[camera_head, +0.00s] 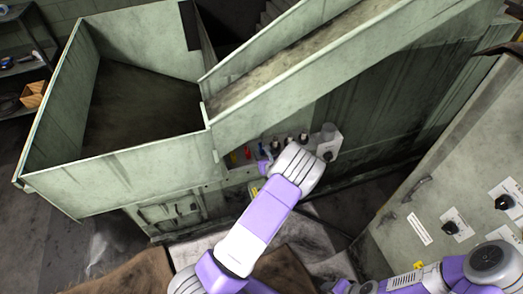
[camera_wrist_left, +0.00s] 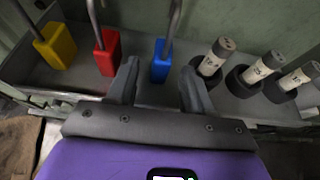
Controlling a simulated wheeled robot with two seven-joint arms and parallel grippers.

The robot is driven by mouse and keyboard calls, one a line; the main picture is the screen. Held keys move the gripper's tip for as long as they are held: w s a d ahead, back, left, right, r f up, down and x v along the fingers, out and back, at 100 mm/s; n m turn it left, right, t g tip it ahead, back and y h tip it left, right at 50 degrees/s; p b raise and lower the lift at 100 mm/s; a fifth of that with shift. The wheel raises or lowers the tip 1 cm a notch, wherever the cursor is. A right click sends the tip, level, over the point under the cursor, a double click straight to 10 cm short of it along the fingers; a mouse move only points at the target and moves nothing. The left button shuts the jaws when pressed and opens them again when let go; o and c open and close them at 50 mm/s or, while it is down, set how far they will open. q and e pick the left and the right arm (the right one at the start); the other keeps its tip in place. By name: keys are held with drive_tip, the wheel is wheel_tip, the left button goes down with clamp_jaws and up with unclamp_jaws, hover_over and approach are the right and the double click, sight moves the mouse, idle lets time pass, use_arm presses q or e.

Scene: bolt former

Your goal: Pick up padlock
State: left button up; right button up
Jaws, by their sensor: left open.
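The red padlock is just left of the left finger. In the head view, my left gripper (camera_head: 265,168) is at the small shelf, partly hidden by its wrist, near the small red padlock (camera_head: 247,152). My right gripper is out of view.
Several labelled cylinders with dark bases (camera_wrist_left: 256,70) stand right of the blue padlock, close to the right finger. The padlocks sit against a grey-green tray (camera_wrist_left: 135,85). A large green machine bin (camera_head: 120,180) rises behind left, and a control cabinet (camera_head: 440,190) stands right.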

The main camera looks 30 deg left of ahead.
use_arm(q)
drive_tip(key=shift+w+a+f, duration=0.25)
drive_tip(key=shift+w+a, duration=0.1)
clamp_jaws()
